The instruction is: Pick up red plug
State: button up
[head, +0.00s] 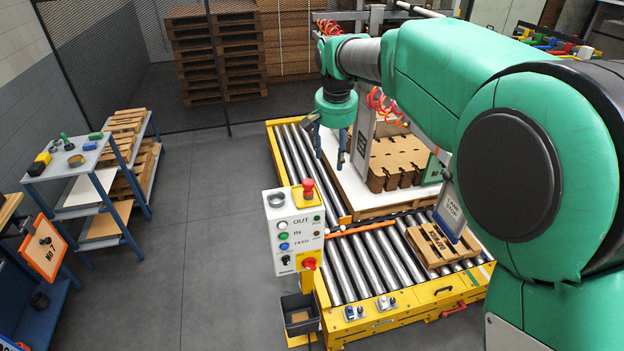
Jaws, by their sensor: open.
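No object is clearly recognisable as the red plug. A red handle-shaped piece (453,310) shows at the yellow front side of the roller conveyor (362,270); I cannot tell whether it is the plug.
A small wooden pallet (438,245) lies on the front rollers. A blue shelf cart (75,160) stands at left. The grey floor (205,240) between is clear.

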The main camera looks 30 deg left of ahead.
jog(key=p, duration=0.2)
send_over(308, 181)
jog(key=s, duration=0.2)
notch_tip(308, 181, down, 2)
jog(key=shift+d, duration=0.2)
jog(key=shift+f+n, duration=0.15)
jog(key=shift+n, duration=0.15)
jog(key=f, duration=0.2)
jog(key=w+f, duration=0.1)
jog(key=f, duration=0.5)
jog(key=shift+w+a+f, duration=0.15)
jog(key=shift+a, duration=0.05)
jog(key=shift+f+p, duration=0.1)
jog(key=shift+p, duration=0.2)
jog(key=shift+w+f+p, duration=0.2)
jog(key=shift+f+p, duration=0.05)
jog(key=shift+f, duration=1)
jog(key=shift+w+f+p, duration=0.15)
jog(key=shift+f+p, duration=0.05)
jog(key=shift+f, duration=1)
jog(key=shift+c, duration=0.5)
